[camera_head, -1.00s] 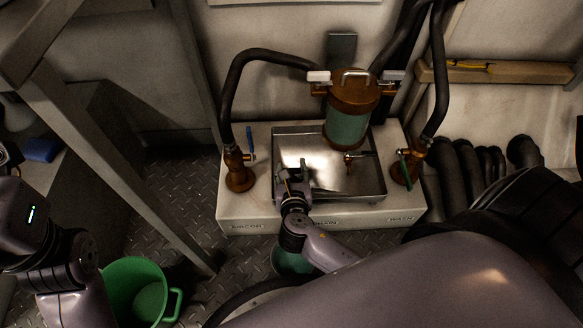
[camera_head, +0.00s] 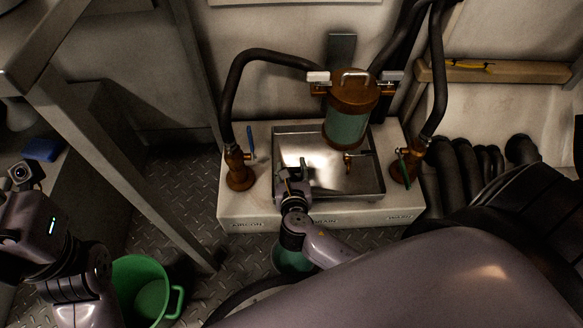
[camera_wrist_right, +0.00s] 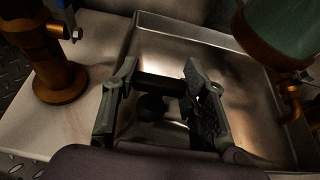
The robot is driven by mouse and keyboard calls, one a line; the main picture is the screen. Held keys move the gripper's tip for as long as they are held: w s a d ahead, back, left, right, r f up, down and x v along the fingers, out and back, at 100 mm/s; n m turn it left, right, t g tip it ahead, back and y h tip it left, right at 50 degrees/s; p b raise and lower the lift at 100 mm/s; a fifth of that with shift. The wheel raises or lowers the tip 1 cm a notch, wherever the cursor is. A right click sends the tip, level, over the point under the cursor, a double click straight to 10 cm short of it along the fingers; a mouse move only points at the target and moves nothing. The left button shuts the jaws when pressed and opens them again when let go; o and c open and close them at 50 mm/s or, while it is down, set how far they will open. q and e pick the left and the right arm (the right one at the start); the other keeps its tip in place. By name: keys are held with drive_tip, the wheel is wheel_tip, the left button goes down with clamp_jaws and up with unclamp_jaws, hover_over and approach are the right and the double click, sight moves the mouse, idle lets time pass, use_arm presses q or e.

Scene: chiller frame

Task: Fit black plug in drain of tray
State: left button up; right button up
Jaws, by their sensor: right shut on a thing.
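The metal tray (camera_head: 372,176) is set in the white block below the brass-capped cylinder. It also shows in the right wrist view (camera_wrist_right: 222,68). My right gripper (camera_head: 292,176) is over the tray's front left part. In the right wrist view, its fingers (camera_wrist_right: 160,88) are shut on the black plug (camera_wrist_right: 158,82), which spans between them. A dark round shape (camera_wrist_right: 152,107) shows just below; I cannot tell whether it is the plug's lower part or the drain. The drain cannot be made out clearly. My left arm is at the left edge, and its fingers are not visible.
The cylinder (camera_head: 348,122) and its small tap (camera_head: 349,160) overhang the tray's back right. Brass valves with hoses stand to the left (camera_head: 238,172) and right (camera_head: 403,170). A green bucket (camera_head: 140,285) stands on the floor at lower left.

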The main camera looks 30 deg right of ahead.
sight(292, 178)
drive_tip(key=shift+f+b, duration=0.85)
drive_tip(key=shift+f, duration=1)
drive_tip(key=o, duration=1.2)
drive_tip(key=v, duration=1.2)
